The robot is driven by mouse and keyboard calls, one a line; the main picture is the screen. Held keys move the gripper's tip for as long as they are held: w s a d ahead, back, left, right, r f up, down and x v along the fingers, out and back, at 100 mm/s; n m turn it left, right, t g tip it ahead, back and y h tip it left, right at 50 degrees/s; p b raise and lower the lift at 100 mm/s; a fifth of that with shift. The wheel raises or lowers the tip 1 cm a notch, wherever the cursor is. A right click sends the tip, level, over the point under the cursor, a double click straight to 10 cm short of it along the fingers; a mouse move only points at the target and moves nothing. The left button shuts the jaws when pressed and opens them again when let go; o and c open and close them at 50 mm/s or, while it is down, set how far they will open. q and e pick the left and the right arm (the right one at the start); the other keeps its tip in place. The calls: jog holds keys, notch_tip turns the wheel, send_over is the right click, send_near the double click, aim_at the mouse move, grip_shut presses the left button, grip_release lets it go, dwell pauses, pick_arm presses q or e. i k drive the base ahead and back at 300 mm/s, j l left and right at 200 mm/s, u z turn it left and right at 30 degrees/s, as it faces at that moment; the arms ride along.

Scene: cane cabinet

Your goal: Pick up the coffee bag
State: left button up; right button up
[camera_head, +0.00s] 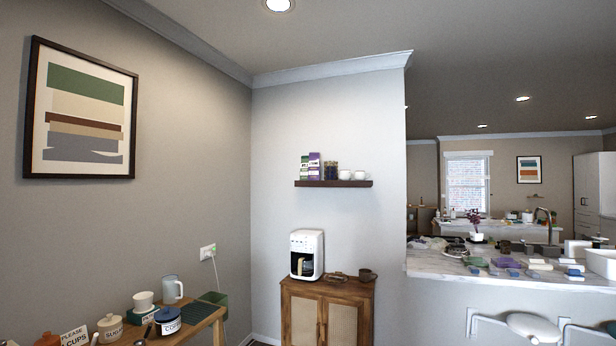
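Two upright packages that look like coffee bags stand at the left end of a wall shelf (340,184). One is a green and white bag (305,168), and close beside it on the right is a purple and white bag (314,166). Their labels are too small to read. Neither of my grippers is in view, and nothing is seen touching the bags.
A dark jar (331,171) and white cups (345,175) share the shelf. Below stands a cane cabinet (337,291) with a white coffee maker (307,254).

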aim_at(314, 167)
jog(key=i+j, duration=0.15)
jog(key=i, duration=0.45)
jog(key=i+j, duration=0.15)
jog(key=i, duration=0.45)
jog(key=i+j, duration=0.2)
jog(key=i, duration=0.4)
jog(key=i+j, duration=0.15)
jog(key=i, duration=0.45)
jog(key=i+j, duration=0.15)
jog(key=i, duration=0.45)
jog(key=i+j, duration=0.15)
jog(key=i, duration=0.45)
